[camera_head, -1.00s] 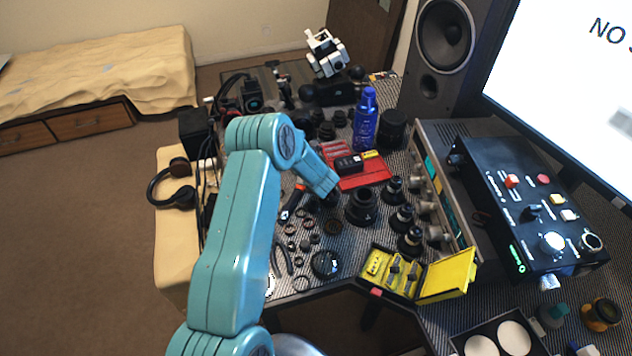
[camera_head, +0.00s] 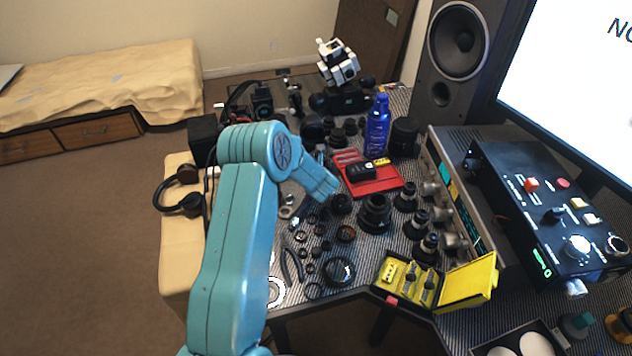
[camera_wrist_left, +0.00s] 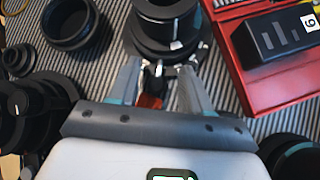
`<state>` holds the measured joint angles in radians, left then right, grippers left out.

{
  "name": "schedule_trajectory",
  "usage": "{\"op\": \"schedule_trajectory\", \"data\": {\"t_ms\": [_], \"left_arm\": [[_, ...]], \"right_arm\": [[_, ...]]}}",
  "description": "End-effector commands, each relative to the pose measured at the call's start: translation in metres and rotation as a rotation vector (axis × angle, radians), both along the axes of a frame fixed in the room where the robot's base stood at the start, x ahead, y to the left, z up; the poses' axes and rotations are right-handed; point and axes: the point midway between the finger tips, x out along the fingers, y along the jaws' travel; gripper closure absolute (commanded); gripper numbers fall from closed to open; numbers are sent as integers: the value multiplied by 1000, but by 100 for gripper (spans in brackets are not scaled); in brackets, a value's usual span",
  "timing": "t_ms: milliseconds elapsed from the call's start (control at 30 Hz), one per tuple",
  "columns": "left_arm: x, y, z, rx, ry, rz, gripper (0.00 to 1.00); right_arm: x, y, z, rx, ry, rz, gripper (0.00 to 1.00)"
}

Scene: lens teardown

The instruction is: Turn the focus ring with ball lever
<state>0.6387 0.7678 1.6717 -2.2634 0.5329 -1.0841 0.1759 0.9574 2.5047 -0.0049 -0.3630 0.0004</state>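In the left wrist view, a black lens barrel (camera_wrist_left: 165,22) with white marks stands on the striped mat, beyond my left gripper (camera_wrist_left: 160,72). The gripper's two fingers are spread apart, with their tips close to the lens's near rim. A small dark and silvery piece (camera_wrist_left: 150,76) shows between the fingers; I cannot tell if it is the ball lever or if either finger touches it. Something orange (camera_wrist_left: 150,101) lies just behind it. In the head view, my teal left arm comes in from the lower left and hides much of the gripper. My right gripper is not in view.
A red tray (camera_head: 385,186) with a black box (camera_head: 360,173) lies right of the gripper. A blue bottle (camera_head: 377,128), black lens parts (camera_head: 375,212) and an open yellow case (camera_head: 468,281) crowd the table. Small rings and pliers (camera_head: 291,265) lie in front.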

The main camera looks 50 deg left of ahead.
Motion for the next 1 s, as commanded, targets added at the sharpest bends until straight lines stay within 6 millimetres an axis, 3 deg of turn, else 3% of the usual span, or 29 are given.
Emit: {"op": "schedule_trajectory", "data": {"t_ms": [367,800,1000], "left_arm": [[-6,-6,7,0,-1,-2,53],[-49,-70,82,1,-3,-3,53],[-63,-90,106,1,-2,-2,53]], "right_arm": [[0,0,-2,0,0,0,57],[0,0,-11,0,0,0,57],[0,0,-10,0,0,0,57]]}}
